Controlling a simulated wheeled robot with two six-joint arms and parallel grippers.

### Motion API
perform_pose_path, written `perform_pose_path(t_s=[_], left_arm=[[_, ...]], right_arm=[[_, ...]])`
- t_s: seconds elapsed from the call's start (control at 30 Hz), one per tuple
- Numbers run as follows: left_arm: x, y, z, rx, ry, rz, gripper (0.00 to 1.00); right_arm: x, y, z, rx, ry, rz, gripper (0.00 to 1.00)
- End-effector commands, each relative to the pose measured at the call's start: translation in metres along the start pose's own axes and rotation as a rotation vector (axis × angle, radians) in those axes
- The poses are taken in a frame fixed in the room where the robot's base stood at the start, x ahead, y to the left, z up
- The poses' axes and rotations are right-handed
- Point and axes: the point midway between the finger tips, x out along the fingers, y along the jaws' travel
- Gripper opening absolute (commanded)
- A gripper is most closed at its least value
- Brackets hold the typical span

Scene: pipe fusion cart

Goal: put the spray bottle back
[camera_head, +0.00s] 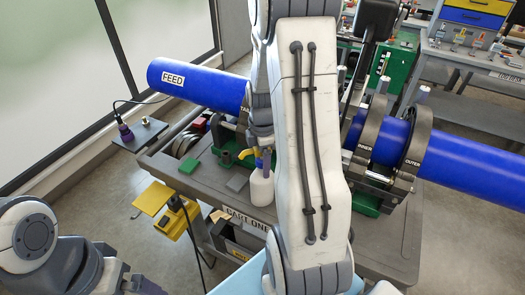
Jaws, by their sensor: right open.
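The spray bottle (261,189) has a white body and a yellow nozzle. It stands upright on the grey cart top (222,202), just left of my right forearm, which hides part of its right side. My right gripper (262,150) is open at the bottle's head, above the white body. The forearm partly covers the gripper, so I cannot tell whether the fingers touch the bottle. My left arm shows at the lower left, but its fingertips are not clearly seen.
A blue FEED pipe (205,86) and another blue pipe (465,168) in dark clamp rings (412,150) lie across the cart. A yellow platform (154,198) stands at the cart's left.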

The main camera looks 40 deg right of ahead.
Motion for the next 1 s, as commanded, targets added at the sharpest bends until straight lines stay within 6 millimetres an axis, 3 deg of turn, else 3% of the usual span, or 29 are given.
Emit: perform_pose_path(t_s=[0.53, 0.7, 0.87, 1.0], left_arm=[[0.009, -0.001, 0.001, 0.000, 0.000, 0.000, 1.00], [0.010, -0.001, 0.001, 0.000, 0.000, 0.000, 1.00], [0.010, -0.001, 0.001, 0.000, 0.000, 0.000, 1.00], [0.010, -0.001, 0.001, 0.000, 0.000, 0.000, 1.00]], right_arm=[[-0.103, 0.002, 0.000, 0.000, -0.001, 0.007, 0.79], [-0.117, 0.001, 0.000, 0.000, 0.000, 0.004, 0.79], [-0.120, 0.000, 0.000, 0.000, 0.000, 0.001, 0.79], [-0.121, -0.004, -0.021, 0.012, 0.003, 0.005, 0.79]])
